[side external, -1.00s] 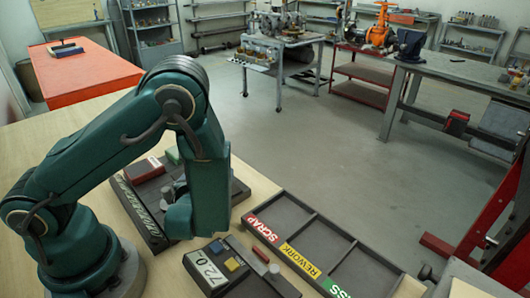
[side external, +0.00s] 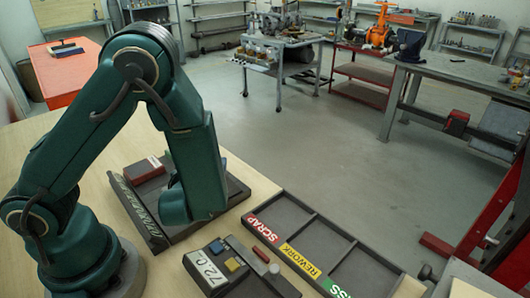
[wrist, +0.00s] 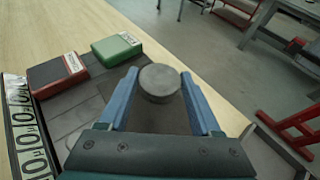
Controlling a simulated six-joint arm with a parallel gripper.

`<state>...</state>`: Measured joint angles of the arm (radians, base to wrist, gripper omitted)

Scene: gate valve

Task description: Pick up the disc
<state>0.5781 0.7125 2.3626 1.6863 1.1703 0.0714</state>
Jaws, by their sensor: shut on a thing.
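In the wrist view, a dark grey round disc (wrist: 159,80) sits between the tips of the two blue fingers of my gripper (wrist: 160,92). My gripper is shut on the disc, which appears to be held above the dark tray (wrist: 62,122). In the side view, the lower end of my arm hangs over the same dark tray (side external: 136,215). The fingers and the disc are hidden there.
A red block (wrist: 57,73) and a green block (wrist: 116,47) sit at the tray's edge. A sorting tray (side external: 318,228) labelled SCRAP and REWORK has empty compartments.

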